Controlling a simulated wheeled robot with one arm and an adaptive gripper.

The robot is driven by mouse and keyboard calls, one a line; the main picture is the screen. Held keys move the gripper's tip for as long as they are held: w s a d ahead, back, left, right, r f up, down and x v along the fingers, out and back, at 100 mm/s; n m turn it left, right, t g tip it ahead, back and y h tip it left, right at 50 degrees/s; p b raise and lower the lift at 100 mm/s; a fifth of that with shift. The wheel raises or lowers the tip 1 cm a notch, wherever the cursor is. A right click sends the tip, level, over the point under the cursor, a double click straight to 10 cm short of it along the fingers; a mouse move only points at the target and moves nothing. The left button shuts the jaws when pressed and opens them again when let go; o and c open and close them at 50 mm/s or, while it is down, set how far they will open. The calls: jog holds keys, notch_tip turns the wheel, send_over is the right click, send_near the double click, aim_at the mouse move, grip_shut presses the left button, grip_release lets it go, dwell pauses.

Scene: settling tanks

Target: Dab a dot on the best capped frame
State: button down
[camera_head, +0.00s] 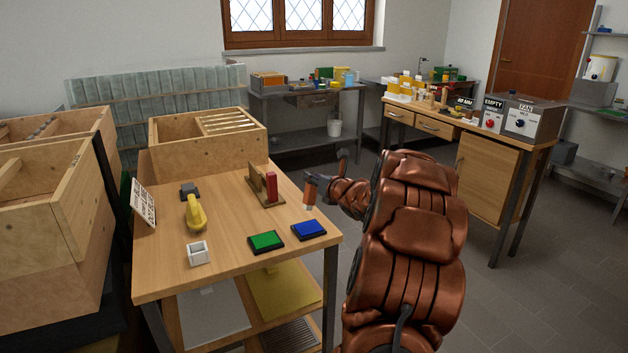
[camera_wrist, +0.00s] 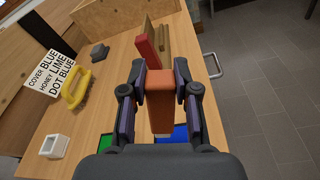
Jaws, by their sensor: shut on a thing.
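My gripper (camera_head: 312,182) is shut on an orange-brown block-shaped dabber (camera_head: 309,197), held above the right edge of the wooden table. In the wrist view the dabber (camera_wrist: 161,112) stands between the two fingers, over the blue pad (camera_wrist: 179,134). The head view shows the blue pad (camera_head: 309,230) and green pad (camera_head: 266,242) lying side by side at the table's front right. A wooden box (camera_head: 207,143) with several frame top bars (camera_head: 228,121) stands at the table's back. The frames' faces are hidden, so I cannot tell which is capped.
A sign (camera_wrist: 50,75) reads COVER BLUE, HONEY LIME, DOT BLUE. A wooden stand (camera_head: 258,188) with a red block (camera_head: 271,187) sits behind the pads. A yellow-handled tool (camera_head: 194,214) and a white holder (camera_head: 198,252) are left. Stacked wooden boxes (camera_head: 60,220) flank the table.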

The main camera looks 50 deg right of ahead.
aim_at(314, 196)
jog(key=shift+f, duration=2.5)
jog(key=shift+f+b, duration=0.5)
jog(key=shift+b, duration=0.3)
jog(key=shift+r+p, duration=0.7)
jog(key=shift+r, duration=2.85)
